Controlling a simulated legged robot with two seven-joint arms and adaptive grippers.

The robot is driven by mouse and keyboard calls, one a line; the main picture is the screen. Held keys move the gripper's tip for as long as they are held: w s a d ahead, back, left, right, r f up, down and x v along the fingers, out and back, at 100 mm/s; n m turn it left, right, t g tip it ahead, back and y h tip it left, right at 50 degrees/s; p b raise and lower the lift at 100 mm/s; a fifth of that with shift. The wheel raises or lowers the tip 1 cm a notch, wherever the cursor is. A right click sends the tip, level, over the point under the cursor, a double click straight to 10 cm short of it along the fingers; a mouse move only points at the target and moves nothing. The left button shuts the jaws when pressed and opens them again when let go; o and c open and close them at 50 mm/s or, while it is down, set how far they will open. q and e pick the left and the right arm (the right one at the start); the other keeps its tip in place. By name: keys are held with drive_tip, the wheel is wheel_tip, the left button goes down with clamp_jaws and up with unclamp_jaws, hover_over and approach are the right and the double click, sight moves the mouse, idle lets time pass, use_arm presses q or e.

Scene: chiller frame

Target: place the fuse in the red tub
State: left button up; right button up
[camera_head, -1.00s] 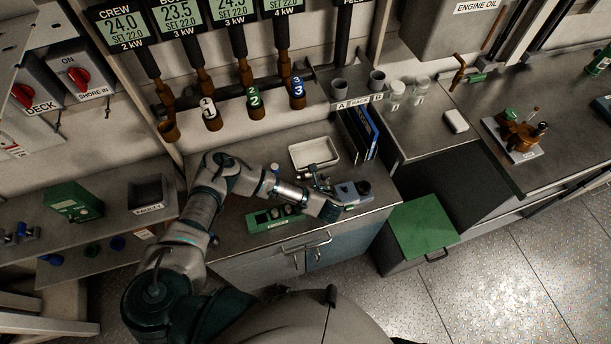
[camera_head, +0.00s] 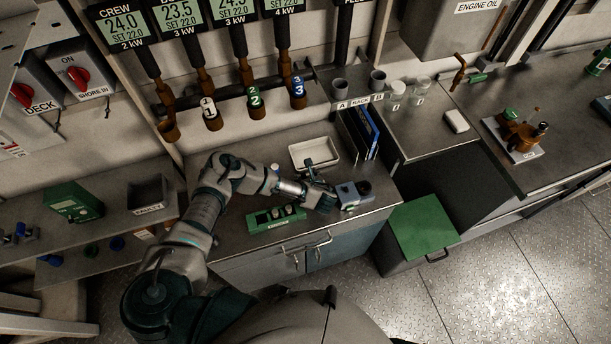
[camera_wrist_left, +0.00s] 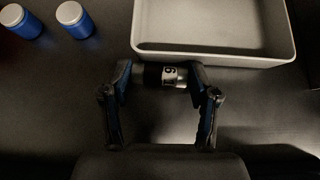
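A small dark and silver cylinder with a white label (camera_wrist_left: 172,76), apparently the fuse, lies between the fingertips of my left gripper (camera_wrist_left: 160,72) in the left wrist view. The fingers stand apart on either side of it, with a narrow gap on the left; contact on the right is unclear. In the head view my left gripper (camera_head: 312,178) is low over the bench, at the near edge of the white tray (camera_head: 334,162). The fuse cannot be made out there. I see no red tub. My right gripper is not in view.
The white tray's near wall (camera_wrist_left: 215,55) is just beyond the fingertips. Two blue white-capped cylinders (camera_wrist_left: 75,22) stand to its left. A green holder (camera_head: 262,222) and a grey device (camera_head: 352,194) flank the gripper. A dark bin (camera_head: 148,196) stands left; blue folders (camera_head: 366,135) stand right.

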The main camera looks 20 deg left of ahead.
sight(306, 173)
use_arm(q)
drive_tip(key=shift+c, duration=1)
drive_tip(key=shift+a+r, duration=0.15)
drive_tip(key=shift+r, duration=0.35)
drive_tip(key=shift+s+r, duration=0.2)
drive_tip(key=shift+r, duration=0.45)
drive_tip(key=shift+s+r, duration=0.2)
drive_tip(key=shift+r, duration=0.4)
drive_tip(key=s+d, duration=0.1)
drive_tip(key=s, duration=0.3)
drive_tip(key=s+d+r, duration=0.1)
drive_tip(key=s, duration=0.4)
drive_tip(key=s+d, duration=0.2)
drive_tip(key=s, duration=0.3)
drive_tip(key=shift+s+r, duration=0.2)
drive_tip(key=shift+r, duration=0.05)
drive_tip(key=shift+s+d, duration=0.1)
drive_tip(key=shift+s, duration=0.05)
